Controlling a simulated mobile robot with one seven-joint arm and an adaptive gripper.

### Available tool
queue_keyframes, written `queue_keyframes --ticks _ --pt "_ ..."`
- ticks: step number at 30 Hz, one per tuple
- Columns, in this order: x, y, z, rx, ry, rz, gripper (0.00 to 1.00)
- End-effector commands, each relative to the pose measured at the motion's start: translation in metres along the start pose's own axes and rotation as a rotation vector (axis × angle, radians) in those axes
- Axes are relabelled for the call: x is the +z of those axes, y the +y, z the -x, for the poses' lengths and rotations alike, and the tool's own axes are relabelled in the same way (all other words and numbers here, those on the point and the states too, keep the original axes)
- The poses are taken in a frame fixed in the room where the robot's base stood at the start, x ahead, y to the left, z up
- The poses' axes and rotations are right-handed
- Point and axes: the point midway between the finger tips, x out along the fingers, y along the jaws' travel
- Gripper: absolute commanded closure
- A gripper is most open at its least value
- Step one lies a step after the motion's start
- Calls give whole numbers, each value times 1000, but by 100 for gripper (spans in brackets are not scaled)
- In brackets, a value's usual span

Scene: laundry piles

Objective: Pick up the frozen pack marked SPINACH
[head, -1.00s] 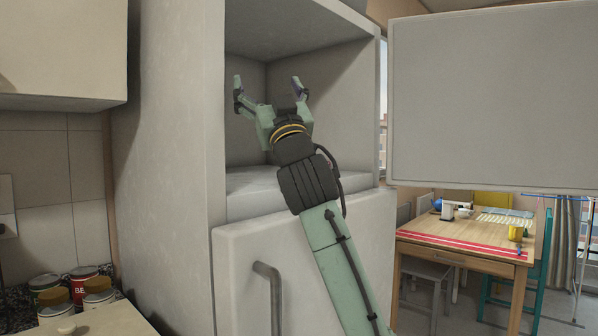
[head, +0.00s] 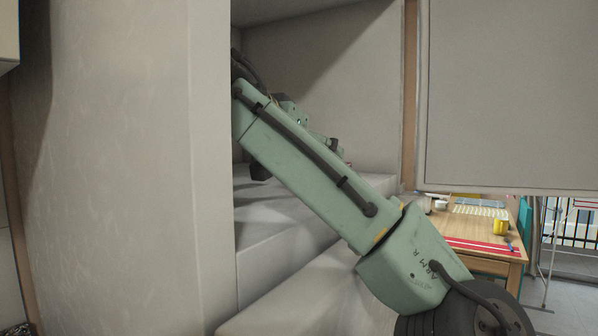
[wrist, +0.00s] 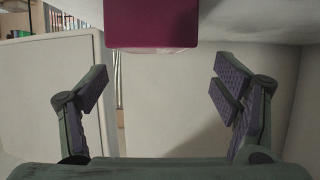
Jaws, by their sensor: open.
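A dark magenta pack (wrist: 150,24) shows at the top middle of the wrist view, cut off by the frame edge. No lettering is visible on it, so I cannot tell whether it is the SPINACH one. My gripper (wrist: 155,76) is open and empty, its two fingers apart to the left and right below the pack. The pack lies beyond the fingers and between their lines, not visibly touched. In the head view my arm reaches into the open freezer compartment (head: 330,70), and its own links mostly hide the gripper.
The compartment's left side wall (head: 130,160) stands close to my arm. The open upper door (head: 515,95) hangs at the right. A wooden table (head: 480,247) with several small items, including a yellow cup (head: 501,227), stands beyond it.

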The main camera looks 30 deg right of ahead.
Motion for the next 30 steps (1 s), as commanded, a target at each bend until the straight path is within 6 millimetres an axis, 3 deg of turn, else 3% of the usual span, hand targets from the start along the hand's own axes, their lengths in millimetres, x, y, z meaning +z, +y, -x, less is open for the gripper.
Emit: queue_keyframes --ticks 18,26,30 --pt "2 6 -71 12 -5 0 18" --pt "4 6 -74 10 -4 -1 18" --pt "4 6 -74 10 -4 -1 28"
